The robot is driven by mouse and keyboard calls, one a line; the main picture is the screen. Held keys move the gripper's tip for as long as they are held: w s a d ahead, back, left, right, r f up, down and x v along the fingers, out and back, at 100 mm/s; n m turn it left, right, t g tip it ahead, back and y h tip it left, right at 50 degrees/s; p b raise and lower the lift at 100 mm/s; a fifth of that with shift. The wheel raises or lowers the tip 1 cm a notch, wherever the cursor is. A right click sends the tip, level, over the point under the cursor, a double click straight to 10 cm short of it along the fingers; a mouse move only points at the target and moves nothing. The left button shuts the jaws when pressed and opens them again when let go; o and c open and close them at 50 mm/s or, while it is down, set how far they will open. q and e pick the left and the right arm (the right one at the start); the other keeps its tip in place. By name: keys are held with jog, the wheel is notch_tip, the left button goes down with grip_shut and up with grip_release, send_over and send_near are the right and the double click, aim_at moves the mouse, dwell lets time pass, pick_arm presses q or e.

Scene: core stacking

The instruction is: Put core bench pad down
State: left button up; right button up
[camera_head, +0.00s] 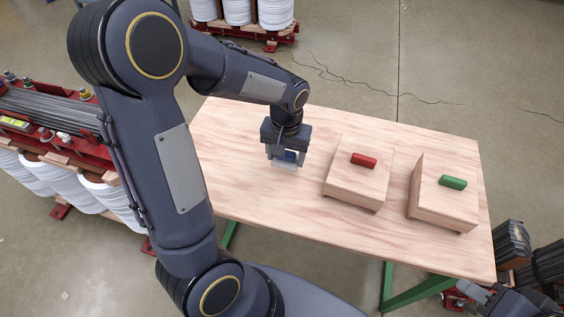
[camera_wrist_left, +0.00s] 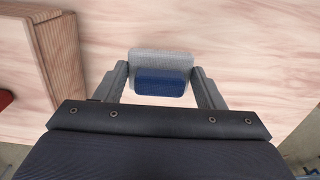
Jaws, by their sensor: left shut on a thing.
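My left gripper (camera_head: 287,160) is over the left part of the wooden bench and points down. It is shut on a blue core (camera_wrist_left: 162,83), which sits between its two fingers in the left wrist view. A light grey pad (camera_wrist_left: 160,58) shows directly beneath and behind the core. The pad's pale edge also shows below the gripper in the head view (camera_head: 285,166). I cannot tell whether the core touches the pad. My right gripper (camera_head: 497,302) is partly in view at the bottom right corner; its fingers are not clear.
The wooden bench (camera_head: 300,215) carries two wooden blocks to the right of the left gripper. A red piece (camera_head: 363,160) lies on one and a green piece (camera_head: 453,182) on the other. Red racks with white coils stand at the left and back.

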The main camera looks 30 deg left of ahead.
aim_at(282, 163)
pick_arm(q)
jog(key=shift+a+f, duration=0.2)
jog(key=shift+f, duration=0.05)
jog(key=f, duration=0.3)
jog(key=shift+a+f+b, duration=0.2)
jog(key=shift+a+b, duration=0.1)
jog(key=shift+a, duration=0.1)
jog(key=shift+f, duration=0.25)
jog(key=shift+f, duration=0.15)
jog(key=o, duration=1)
